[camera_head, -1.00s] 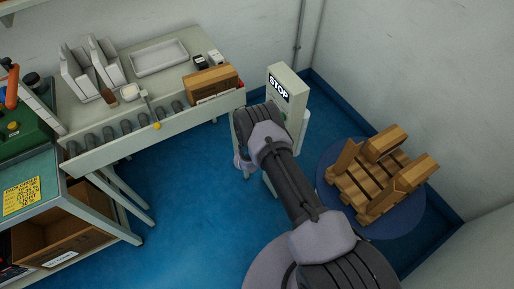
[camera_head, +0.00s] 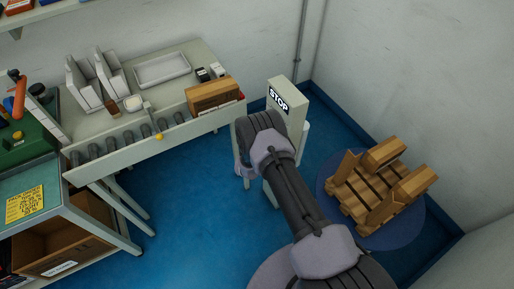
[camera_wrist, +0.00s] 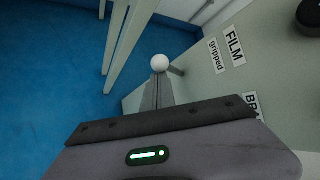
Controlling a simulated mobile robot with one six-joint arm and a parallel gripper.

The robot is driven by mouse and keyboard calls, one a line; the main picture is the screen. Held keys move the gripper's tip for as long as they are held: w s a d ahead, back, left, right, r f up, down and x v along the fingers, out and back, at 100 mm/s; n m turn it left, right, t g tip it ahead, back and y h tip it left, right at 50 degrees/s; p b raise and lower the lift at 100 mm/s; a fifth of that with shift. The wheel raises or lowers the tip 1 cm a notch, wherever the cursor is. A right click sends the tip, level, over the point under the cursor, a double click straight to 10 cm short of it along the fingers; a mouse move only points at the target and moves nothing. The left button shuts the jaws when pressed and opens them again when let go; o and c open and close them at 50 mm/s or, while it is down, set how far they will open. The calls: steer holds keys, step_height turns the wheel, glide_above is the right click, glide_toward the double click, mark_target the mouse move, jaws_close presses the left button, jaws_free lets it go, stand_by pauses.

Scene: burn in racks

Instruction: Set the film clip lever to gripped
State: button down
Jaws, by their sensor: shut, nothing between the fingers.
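The film clip lever (camera_wrist: 160,63) shows in the wrist view as a white ball knob on a short stem from a pale panel (camera_wrist: 205,80). Labels reading "FILM" and "gripped" (camera_wrist: 225,47) are on the panel to the right of the knob. My gripper (camera_wrist: 157,82) is shut and empty, its fingertips just below the knob in the picture. I cannot tell whether they touch it.
A wooden pallet (camera_head: 375,190) stands on a round blue turntable (camera_head: 410,230) at right. A roller bench (camera_head: 130,155) with a tray and boxes is at left. A dark round knob (camera_wrist: 309,17) sits on the panel. Blue floor is open between bench and cabinet.

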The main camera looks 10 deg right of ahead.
steer(key=shift+w+a+r, duration=0.1)
steer(key=shift+r, duration=0.15)
steer(key=p+v, duration=0.6)
steer(key=v, duration=1.1)
steer(key=shift+s, duration=0.25)
steer(key=shift+f, duration=0.1)
steer(key=w+a+r+n+y+b, duration=0.1)
steer(key=w+a+r+n, duration=0.2)
steer(key=r, duration=0.7)
steer(key=s+r+n+g+y+b, duration=0.3)
steer(key=r+n, duration=0.6)
steer(key=r, duration=1.2)
steer(key=s+d+r+n, duration=0.1)
steer(key=s+r+n, duration=0.2)
steer(key=s, duration=0.6)
steer(key=s+d+r+n+y, duration=0.1)
steer(key=s+r+n, duration=0.2)
steer(key=s+n, duration=0.3)
steer(key=s+d+r+n+b, duration=0.1)
steer(key=s+d+r+n, duration=0.1)
steer(key=s, duration=1)
steer(key=shift+r+n+g, duration=0.4)
steer(key=shift+r+n, duration=0.45)
steer(key=shift+n, duration=0.35)
